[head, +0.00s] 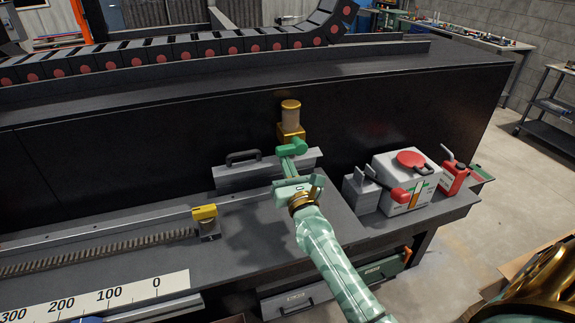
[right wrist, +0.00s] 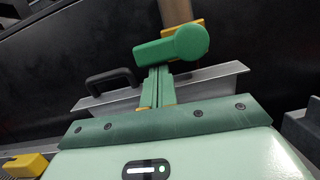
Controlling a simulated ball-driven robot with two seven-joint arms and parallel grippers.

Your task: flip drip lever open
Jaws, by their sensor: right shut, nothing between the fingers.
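The drip lever is a green arm with a round hub (right wrist: 185,45) in the right wrist view, its arm pointing left and slightly down. It also shows in the head view (head: 293,147), on the front of a brass block (head: 291,132) below an amber cylinder (head: 290,111). My right gripper (head: 285,161) is shut and empty, just below the lever. In the right wrist view its fingers (right wrist: 158,73) lie together, with tips at the underside of the lever arm. I cannot tell whether they touch it. My left gripper is not in view.
A yellow block (head: 205,212) sits on a rail to the left. A drag chain (head: 170,50) runs above.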

